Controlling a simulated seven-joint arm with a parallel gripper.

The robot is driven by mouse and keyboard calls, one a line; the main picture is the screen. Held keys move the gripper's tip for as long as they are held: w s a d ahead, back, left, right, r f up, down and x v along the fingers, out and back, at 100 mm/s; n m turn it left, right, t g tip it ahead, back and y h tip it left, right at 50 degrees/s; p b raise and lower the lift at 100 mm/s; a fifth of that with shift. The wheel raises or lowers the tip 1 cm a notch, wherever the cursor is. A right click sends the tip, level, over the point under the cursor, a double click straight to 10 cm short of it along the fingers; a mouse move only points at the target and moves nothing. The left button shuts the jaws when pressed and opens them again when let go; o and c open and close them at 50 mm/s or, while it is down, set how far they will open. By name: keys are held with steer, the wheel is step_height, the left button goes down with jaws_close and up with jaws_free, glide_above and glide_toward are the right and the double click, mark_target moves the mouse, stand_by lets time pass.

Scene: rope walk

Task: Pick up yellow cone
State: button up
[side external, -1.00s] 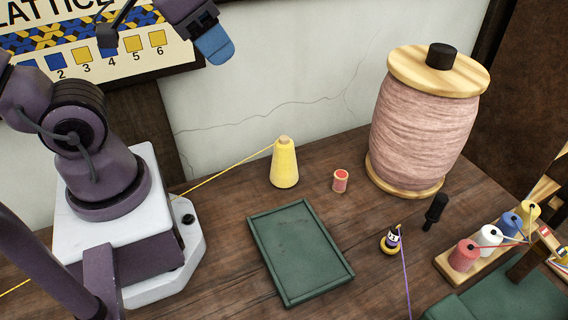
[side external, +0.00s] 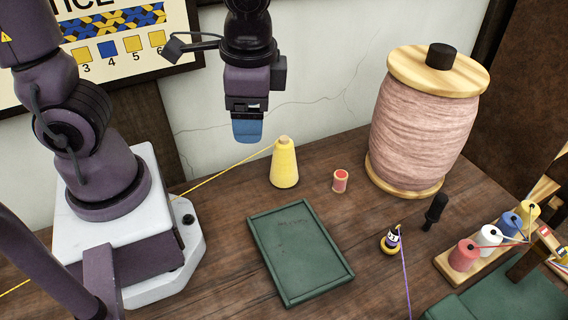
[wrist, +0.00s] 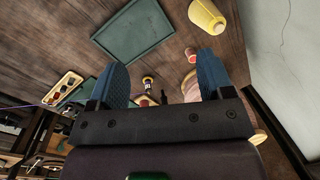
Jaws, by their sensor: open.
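The yellow cone (side external: 284,165) of thread stands upright on the wooden table, behind the green tray. A yellow thread runs from its top down to the left. My gripper (side external: 247,132) hangs in the air above and left of the cone, blue fingers pointing down, not touching it. In the wrist view the cone (wrist: 206,15) is at the top right, beyond the two spread blue fingers of my gripper (wrist: 163,80). Nothing is between the fingers.
The green tray (side external: 252,223) lies in front of the cone. A small red spool (side external: 340,181) and a large pink bobbin (side external: 423,125) stand to the right. A small purple-and-yellow spool (side external: 391,240) and a rack (side external: 446,268) of coloured spools are farther right.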

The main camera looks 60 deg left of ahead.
steer(key=w+d+f+m+g+y, duration=0.1)
steer(key=w+d+f+m+y, duration=0.15)
steer(key=f+m+y, duration=0.8)
steer(key=m+t+y, duration=0.2)
steer(key=m+t, duration=0.2)
steer(key=m, duration=0.1)
glide_toward(285, 141)
steer(key=x, duration=0.6)
steer(key=shift+w+d+f, duration=0.2)
steer(key=shift+f, duration=0.05)
steer(key=shift+r+x, duration=0.15)
steer(key=shift+x, duration=1.2)
steer(key=shift+r+x, duration=0.15)
steer(key=shift+x, duration=1.15)
steer(key=shift+s+a, duration=0.1)
steer(key=shift+s, duration=0.1)
steer(key=c, duration=1.4)
